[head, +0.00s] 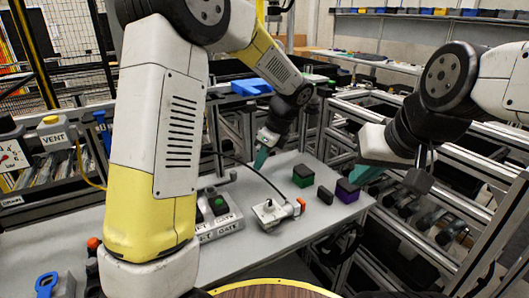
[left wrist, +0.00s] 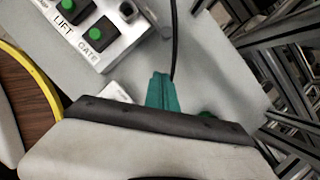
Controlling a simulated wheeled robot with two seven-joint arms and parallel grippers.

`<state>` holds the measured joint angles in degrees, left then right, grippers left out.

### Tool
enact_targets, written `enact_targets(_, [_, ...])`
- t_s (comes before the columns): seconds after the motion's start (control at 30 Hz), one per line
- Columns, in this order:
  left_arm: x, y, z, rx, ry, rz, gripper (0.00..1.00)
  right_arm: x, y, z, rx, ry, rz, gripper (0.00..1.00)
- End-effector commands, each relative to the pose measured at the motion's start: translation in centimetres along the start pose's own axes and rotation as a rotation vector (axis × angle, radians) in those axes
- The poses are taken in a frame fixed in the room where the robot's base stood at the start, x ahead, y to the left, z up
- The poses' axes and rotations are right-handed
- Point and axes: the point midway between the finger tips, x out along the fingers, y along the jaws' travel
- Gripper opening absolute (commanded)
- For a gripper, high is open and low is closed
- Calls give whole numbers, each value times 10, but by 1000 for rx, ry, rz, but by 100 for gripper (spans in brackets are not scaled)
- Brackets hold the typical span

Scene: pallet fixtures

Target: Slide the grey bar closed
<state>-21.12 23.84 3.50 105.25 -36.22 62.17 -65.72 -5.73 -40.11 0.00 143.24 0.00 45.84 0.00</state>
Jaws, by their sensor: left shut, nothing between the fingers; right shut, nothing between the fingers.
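I cannot pick out the grey bar with certainty. A small light-grey fixture (head: 268,213) with a black knob and an orange end lies on the grey table (head: 262,243) in the head view. My left gripper (head: 262,158) is above the far part of the table, apart from that fixture, with its teal fingers together and empty. The fingers (left wrist: 161,92) also show in the left wrist view, and a pale corner (left wrist: 118,92) shows beside them, mostly hidden by the gripper body. My right gripper (head: 366,175) is shut and empty near the purple block, at the table's right.
A button box (head: 220,222) labelled LIFT and GATE stands left of the fixture, partly behind my left arm. Green (head: 303,176), black (head: 325,195) and purple (head: 347,191) blocks stand at the right. A thin black cable crosses the table. Metal frames (head: 455,190) stand at the right.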

Motion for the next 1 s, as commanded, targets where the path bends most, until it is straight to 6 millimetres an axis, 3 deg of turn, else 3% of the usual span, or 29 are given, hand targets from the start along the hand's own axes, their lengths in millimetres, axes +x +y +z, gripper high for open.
enact_targets(0.27, [60,1,0,1,0,5,0,0,0,0,0,0,0,0])
enact_targets(0.4, [65,0,23,-3,-1,0,0,0,0,0,0,0,0,0])
enact_targets(0.53, [69,0,33,-2,-1,0,0,0,0,0,0,0,0,0])
enact_targets(1.0, [71,2,39,-1,-1,-1,0,0,0,0,0,0,0,0])
